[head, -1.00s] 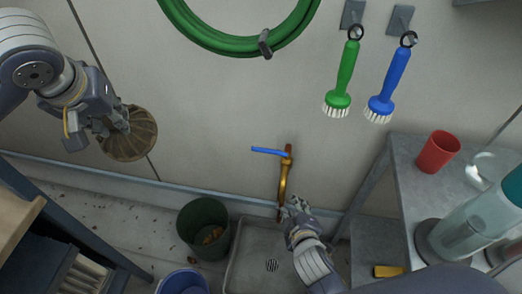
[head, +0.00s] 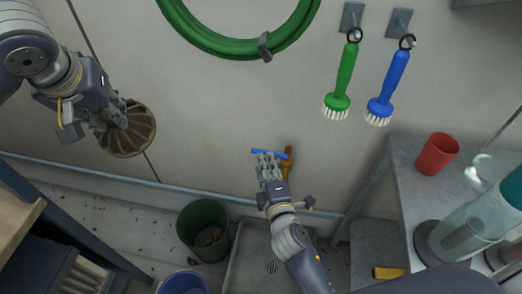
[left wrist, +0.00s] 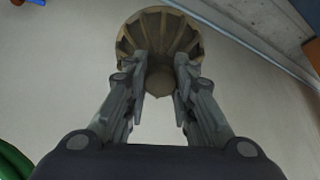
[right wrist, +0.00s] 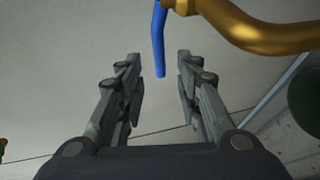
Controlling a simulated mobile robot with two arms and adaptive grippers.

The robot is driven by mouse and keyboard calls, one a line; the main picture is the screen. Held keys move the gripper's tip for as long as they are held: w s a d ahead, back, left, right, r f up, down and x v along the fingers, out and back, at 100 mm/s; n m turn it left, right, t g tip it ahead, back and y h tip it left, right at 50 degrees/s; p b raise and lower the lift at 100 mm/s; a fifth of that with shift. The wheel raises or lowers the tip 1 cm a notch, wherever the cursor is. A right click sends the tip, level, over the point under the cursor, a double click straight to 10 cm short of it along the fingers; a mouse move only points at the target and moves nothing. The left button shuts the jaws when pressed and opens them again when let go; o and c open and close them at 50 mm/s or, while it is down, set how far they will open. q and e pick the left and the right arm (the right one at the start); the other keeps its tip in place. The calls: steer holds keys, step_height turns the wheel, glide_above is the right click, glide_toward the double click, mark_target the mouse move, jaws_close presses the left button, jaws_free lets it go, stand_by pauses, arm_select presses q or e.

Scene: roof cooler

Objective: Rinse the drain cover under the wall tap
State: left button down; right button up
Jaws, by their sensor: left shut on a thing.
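The drain cover (head: 136,130) is a round, ribbed, brownish disc. My left gripper (head: 118,112) is shut on it and holds it up in front of the wall at the left; the cover also shows between the fingers in the left wrist view (left wrist: 160,30). The brass wall tap (head: 287,163) has a blue lever (head: 268,153). My right gripper (head: 266,160) is at the lever, partly hiding the tap. In the right wrist view, the lever (right wrist: 159,45) points in between the open fingers (right wrist: 160,90), with gaps on both sides. No water shows.
A floor basin with a drain grate (head: 271,267) lies below the tap. A dark green bucket (head: 203,228) and a blue bucket (head: 183,282) stand left of it. A metal table (head: 402,160) with a red cup (head: 437,153) is at the right.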

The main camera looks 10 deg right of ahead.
steer(key=w, duration=0.3)
steer(key=w+f, duration=0.1)
steer(key=w, duration=0.2)
steer(key=shift+w+f, duration=0.15)
steer(key=shift+w, duration=0.15)
jaws_close()
